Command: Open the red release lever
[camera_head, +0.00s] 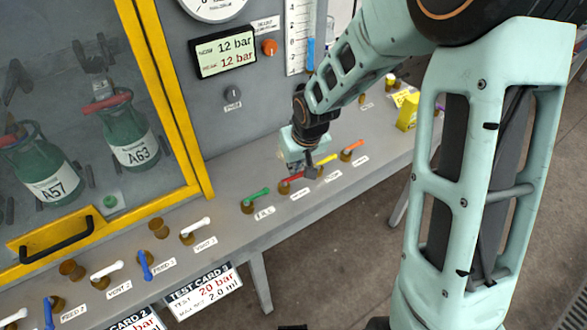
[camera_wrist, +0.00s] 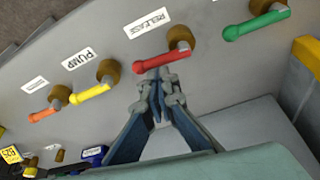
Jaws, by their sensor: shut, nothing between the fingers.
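The red release lever (camera_wrist: 160,60) sits on a brass hub on the grey bench top, next to a "RELEASE" label (camera_wrist: 147,24). In the wrist view its handle points from the hub toward the lower left. In the head view only part of the red lever (camera_head: 285,187) shows beside my gripper (camera_head: 311,173). My gripper (camera_wrist: 157,82) is shut and empty, its tips close to the red handle, just below it in the wrist view. I cannot tell whether they touch it.
A green lever (camera_wrist: 255,24) stands on one side, a yellow "PUMP" lever (camera_wrist: 90,93) and an orange lever (camera_wrist: 43,114) on the other. A panel with a 12 bar display (camera_head: 223,52) rises behind the bench.

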